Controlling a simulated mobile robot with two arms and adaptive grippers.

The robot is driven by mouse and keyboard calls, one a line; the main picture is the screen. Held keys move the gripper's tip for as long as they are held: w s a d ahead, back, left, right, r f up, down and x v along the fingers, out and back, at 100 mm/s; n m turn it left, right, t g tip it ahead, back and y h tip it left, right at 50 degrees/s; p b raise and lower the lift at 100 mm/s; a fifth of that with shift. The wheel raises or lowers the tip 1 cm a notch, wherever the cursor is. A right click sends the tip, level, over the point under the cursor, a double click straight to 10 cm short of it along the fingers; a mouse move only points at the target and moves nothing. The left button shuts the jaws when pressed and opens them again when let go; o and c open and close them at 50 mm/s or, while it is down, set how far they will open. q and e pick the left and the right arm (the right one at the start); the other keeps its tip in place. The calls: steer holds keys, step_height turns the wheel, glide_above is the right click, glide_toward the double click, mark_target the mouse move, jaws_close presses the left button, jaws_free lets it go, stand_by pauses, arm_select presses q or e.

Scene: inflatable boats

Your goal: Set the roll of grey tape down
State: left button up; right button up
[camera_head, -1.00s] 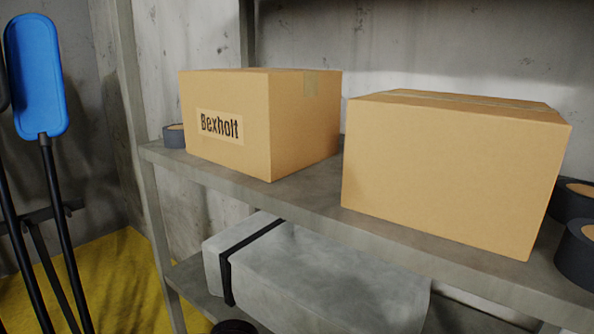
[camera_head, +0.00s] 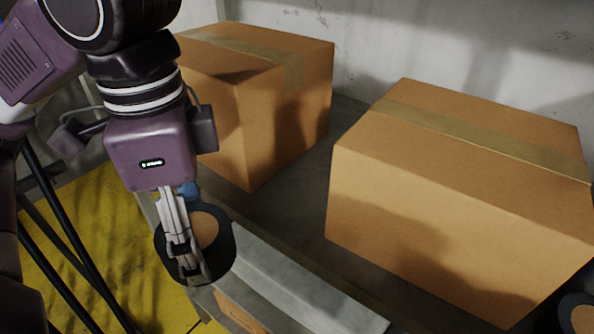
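The roll of grey tape (camera_head: 226,259), a dark ring with a tan core, hangs at the front edge of the shelf (camera_head: 283,197) in the head view. My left gripper (camera_head: 187,266) points down over the roll's left side. Its fingers are closed on the roll's band and hide part of it. The roll is tilted, its open core facing the camera. I cannot tell whether it touches the shelf edge. My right gripper is not in view.
Two cardboard boxes stand on the shelf, one at left (camera_head: 285,120) behind my arm and one at right (camera_head: 420,200). Bare shelf lies between them. Another dark tape roll (camera_head: 566,312) is cut off at lower right. The yellow floor (camera_head: 75,235) shows at left.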

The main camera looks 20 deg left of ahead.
arm_select(q)
steer(key=shift+w+d+r, duration=0.15)
steer(key=shift+w+r, duration=0.05)
steer(key=shift+r, duration=0.25)
steer(key=w+d+p, duration=0.1)
steer(key=w+d, duration=0.1)
steer(key=w, duration=0.2)
steer(key=w+d+p, duration=0.2)
steer(key=w, duration=0.3)
steer(key=w+d+p, duration=0.2)
steer(key=w+d, duration=0.1)
steer(key=w, duration=0.2)
steer(key=shift+w, duration=0.25)
steer(key=shift+w+d+p, duration=0.1)
steer(key=shift+w+p, duration=0.25)
steer(key=shift+w+f, duration=0.15)
step_height(320, 180, down, 3)
steer(key=shift+r+p, duration=0.1)
steer(key=shift+p, duration=0.9)
steer(key=shift+f, duration=0.35)
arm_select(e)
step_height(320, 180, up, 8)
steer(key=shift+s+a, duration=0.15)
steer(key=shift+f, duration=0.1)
